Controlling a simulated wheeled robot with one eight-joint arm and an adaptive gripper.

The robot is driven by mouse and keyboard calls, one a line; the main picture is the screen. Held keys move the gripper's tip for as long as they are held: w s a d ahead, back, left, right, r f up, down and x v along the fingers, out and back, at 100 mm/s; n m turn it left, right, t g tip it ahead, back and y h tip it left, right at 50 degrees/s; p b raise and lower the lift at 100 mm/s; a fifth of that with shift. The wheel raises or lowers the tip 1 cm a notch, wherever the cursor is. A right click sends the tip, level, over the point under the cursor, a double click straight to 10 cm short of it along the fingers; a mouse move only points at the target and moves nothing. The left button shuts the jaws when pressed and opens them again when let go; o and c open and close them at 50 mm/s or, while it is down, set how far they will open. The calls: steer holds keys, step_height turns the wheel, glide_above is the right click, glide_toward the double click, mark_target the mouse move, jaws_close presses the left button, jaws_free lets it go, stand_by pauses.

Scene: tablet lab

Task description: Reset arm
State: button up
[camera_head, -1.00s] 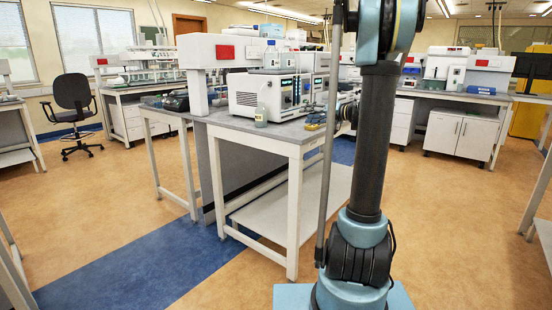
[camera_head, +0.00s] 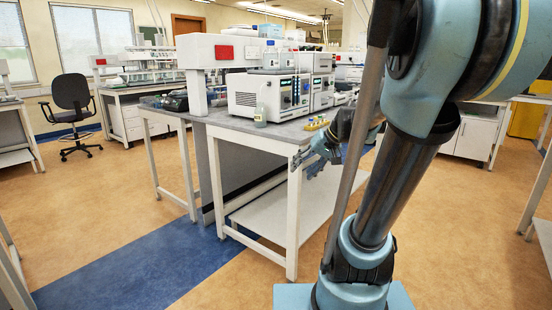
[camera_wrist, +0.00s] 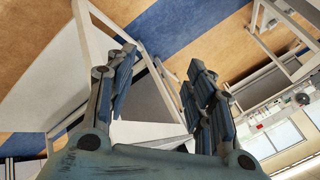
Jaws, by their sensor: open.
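In the wrist view my gripper (camera_wrist: 164,60) also shows open and empty, with floor and white bench parts beyond the fingers. I cannot tell whether it touches the bench edge.
On the bench stand a white instrument (camera_head: 262,95), a small bottle (camera_head: 260,117) near the front edge and a rack with yellow pieces (camera_head: 316,123) close to my arm. An office chair (camera_head: 75,110) stands far left. Open floor (camera_head: 120,215) lies left of the bench.

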steer(key=s+d+f+h, duration=0.2)
steer(key=s+d+f, duration=0.1)
steer(key=s, duration=0.3)
steer(key=s+d+f+g+h, duration=0.1)
steer(key=s+d+f+h, duration=0.1)
steer(key=s+f, duration=0.3)
steer(key=s+d+f+h, duration=0.2)
steer(key=s+d+f, duration=0.2)
steer(key=s, duration=0.2)
steer(key=shift+s+d+m+g, duration=0.15)
steer(key=shift+s+m+g, duration=0.15)
steer(key=shift+s, duration=0.05)
steer(key=shift+w+f, duration=0.25)
steer(key=shift+w, duration=0.25)
steer(key=shift+o, duration=0.3)
